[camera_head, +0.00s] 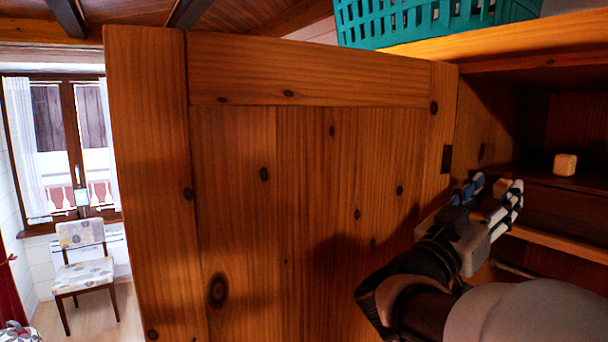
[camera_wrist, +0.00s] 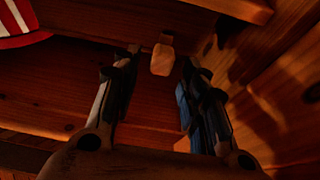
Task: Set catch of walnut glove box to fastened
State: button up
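A dark brown wooden front (camera_head: 560,207), which may be the walnut glove box, sits inside the open cupboard at right in the head view. A small pale wooden block (camera_head: 565,164) shows at its upper edge. Another small pale wooden piece (camera_head: 502,187) shows between my fingers. In the wrist view a pale wooden piece (camera_wrist: 162,58), possibly the catch, stands out from a dark wooden face (camera_wrist: 70,85). My gripper (camera_head: 498,184) is open, its fingers on either side of that piece in the picture. I cannot tell whether they touch it or how the catch is set.
A large open wooden door (camera_head: 300,170) fills the middle, close left of my arm. A teal basket (camera_head: 430,22) stands on top of the cupboard. A pale shelf edge (camera_head: 560,243) lies below the dark front. A chair (camera_head: 85,258) stands by the window, far left.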

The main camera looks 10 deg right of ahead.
aim_at(505, 186)
jog(key=shift+x, duration=1.3)
jog(key=shift+c, duration=0.4)
grip_shut()
